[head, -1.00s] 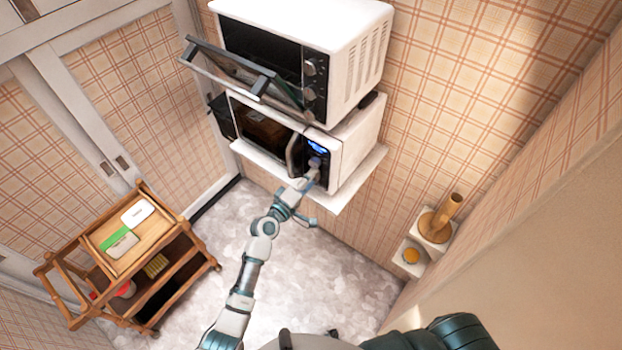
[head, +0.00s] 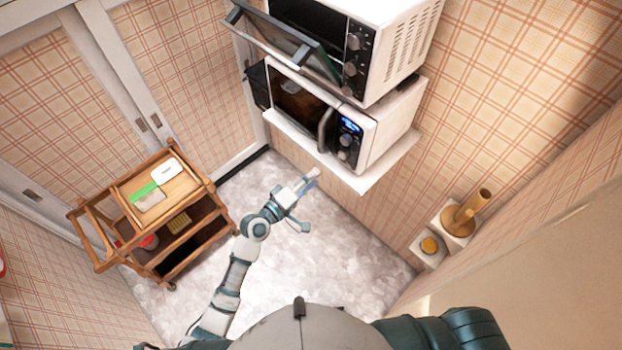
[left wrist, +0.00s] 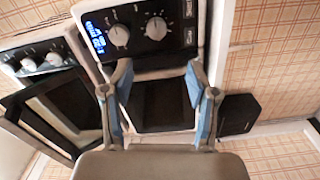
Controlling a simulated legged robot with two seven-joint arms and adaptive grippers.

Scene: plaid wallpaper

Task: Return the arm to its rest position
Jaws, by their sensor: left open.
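My left arm reaches in from the bottom left in the head view. Its gripper (head: 307,183) is in the air in front of and below the white microwave (head: 383,140), apart from it. In the left wrist view the gripper (left wrist: 157,78) shows two blue-grey fingers spread apart with nothing between them. Beyond the fingertips is the microwave's dark control panel (left wrist: 153,35) with a lit blue display and knobs. My right gripper is not in view.
The microwave sits on a white wall shelf (head: 372,180). Above it is a toaster oven (head: 405,45) with its door (head: 283,42) hanging open. A wooden cart (head: 130,190) stands at left. Small wall shelves (head: 421,254) hold items at right. The floor between is clear.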

